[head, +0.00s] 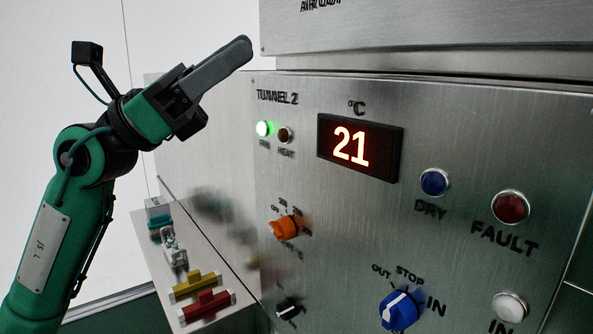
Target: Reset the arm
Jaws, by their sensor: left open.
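My left arm comes in from the left and is raised, green with black joints. Its gripper (236,52) points up and to the right, in front of the panel's upper left corner. One grey finger shows clearly and hides the other; nothing is seen held. The gripper is apart from the knobs. The steel control panel (360,230) carries a display (360,147) reading 21, an orange knob (285,226) and a blue knob (399,311). My right gripper is not in view.
A small shelf (160,262) left of the panel holds a yellow handled piece (195,286), a red one (207,306) and small fittings (172,246). White wall space is free at upper left.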

